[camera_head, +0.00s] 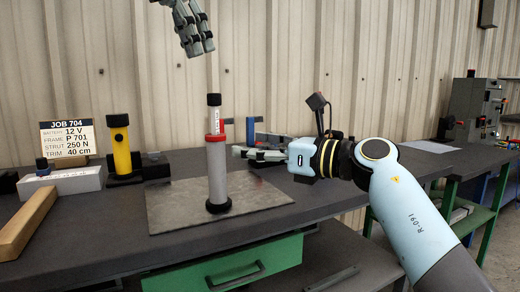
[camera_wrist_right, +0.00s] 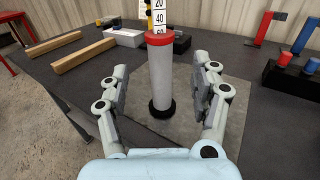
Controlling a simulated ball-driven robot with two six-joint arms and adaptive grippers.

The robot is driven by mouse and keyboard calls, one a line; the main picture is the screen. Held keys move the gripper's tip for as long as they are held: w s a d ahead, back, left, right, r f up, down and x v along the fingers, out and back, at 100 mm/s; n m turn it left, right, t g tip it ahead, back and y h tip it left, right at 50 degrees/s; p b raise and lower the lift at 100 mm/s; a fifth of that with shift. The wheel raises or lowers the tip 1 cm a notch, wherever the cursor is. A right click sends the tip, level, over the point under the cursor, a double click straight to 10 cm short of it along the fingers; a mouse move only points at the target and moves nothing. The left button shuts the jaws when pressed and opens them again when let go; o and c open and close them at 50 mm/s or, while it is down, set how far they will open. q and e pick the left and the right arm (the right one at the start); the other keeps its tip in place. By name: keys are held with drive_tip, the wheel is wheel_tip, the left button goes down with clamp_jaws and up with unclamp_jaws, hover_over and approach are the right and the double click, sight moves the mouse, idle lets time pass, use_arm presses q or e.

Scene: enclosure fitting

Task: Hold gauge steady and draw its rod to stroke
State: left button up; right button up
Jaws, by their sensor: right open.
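The gauge (camera_head: 217,175) stands upright on a grey mat (camera_head: 165,207), with a grey tube, red collar (camera_head: 215,138) and black foot. Its white rod (camera_head: 214,121) stands out above the collar under a black knob (camera_head: 214,100). In the right wrist view the rod (camera_wrist_right: 159,16) shows marks 20, 40 and part of 60 at the collar. My right gripper (camera_head: 242,152) is open beside the tube. In its wrist view the tube (camera_wrist_right: 161,75) appears between the spread fingers (camera_wrist_right: 163,85), without visible contact. My left gripper (camera_head: 197,45) hangs above and left of the knob, empty; its opening is unclear.
A sign (camera_head: 68,138) reads JOB 704, strut 250 N, trim 40 cm. A yellow cylinder (camera_head: 121,150) in a black holder, a white block (camera_head: 62,182) and a wooden bar (camera_head: 27,222) stand left. A red and blue part in a black block (camera_wrist_right: 292,80) lies on the other side.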

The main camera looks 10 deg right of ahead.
sight(223, 144)
drive_tip(key=x, duration=1)
drive_tip(key=shift+w, duration=0.1)
drive_tip(key=shift+c, duration=0.5)
clamp_jaws()
idle(0.8)
